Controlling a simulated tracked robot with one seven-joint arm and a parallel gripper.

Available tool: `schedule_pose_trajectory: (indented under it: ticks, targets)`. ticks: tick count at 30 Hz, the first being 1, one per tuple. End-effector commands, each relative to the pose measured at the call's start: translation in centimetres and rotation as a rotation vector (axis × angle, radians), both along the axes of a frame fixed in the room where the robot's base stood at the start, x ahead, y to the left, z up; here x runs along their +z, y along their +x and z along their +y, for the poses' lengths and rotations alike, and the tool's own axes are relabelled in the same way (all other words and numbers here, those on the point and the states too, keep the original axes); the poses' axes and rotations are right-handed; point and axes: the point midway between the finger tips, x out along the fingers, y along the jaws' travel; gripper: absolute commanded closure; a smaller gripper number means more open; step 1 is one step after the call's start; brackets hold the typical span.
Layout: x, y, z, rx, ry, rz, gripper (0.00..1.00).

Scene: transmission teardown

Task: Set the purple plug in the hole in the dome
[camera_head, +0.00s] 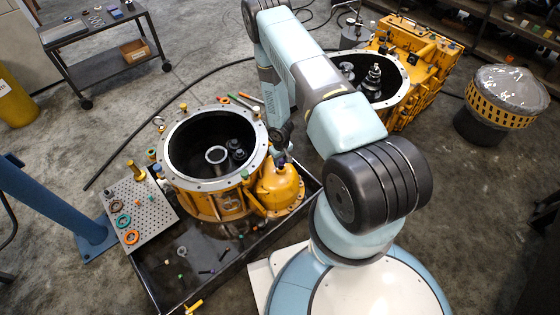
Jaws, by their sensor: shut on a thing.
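The yellow dome (275,188) stands at the right side of the large open yellow housing, in the black tray. My gripper (281,152) points down just above the top of the dome, partly hidden by my own arm. It is shut on the purple plug (281,161), of which only a small bit shows between the jaws and the dome. The hole in the dome is hidden or too small to make out. I cannot tell whether the plug touches the dome.
The open housing (166,141) stands left of the dome, with shafts inside. A perforated board (158,215) with rings and plugs lies at its left. The black tray (150,280) holds small loose parts in front. A second yellow housing (408,95) stands behind my arm.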

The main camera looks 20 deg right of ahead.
Motion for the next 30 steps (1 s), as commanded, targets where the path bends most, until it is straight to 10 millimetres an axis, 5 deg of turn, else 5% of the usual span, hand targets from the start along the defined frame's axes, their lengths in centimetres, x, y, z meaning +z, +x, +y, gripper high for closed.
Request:
schedule_pose_trajectory:
  ticks: [30]
  targets:
    - [-2.8,0.0,0.0,0.000,0.000,0.000,0.91]
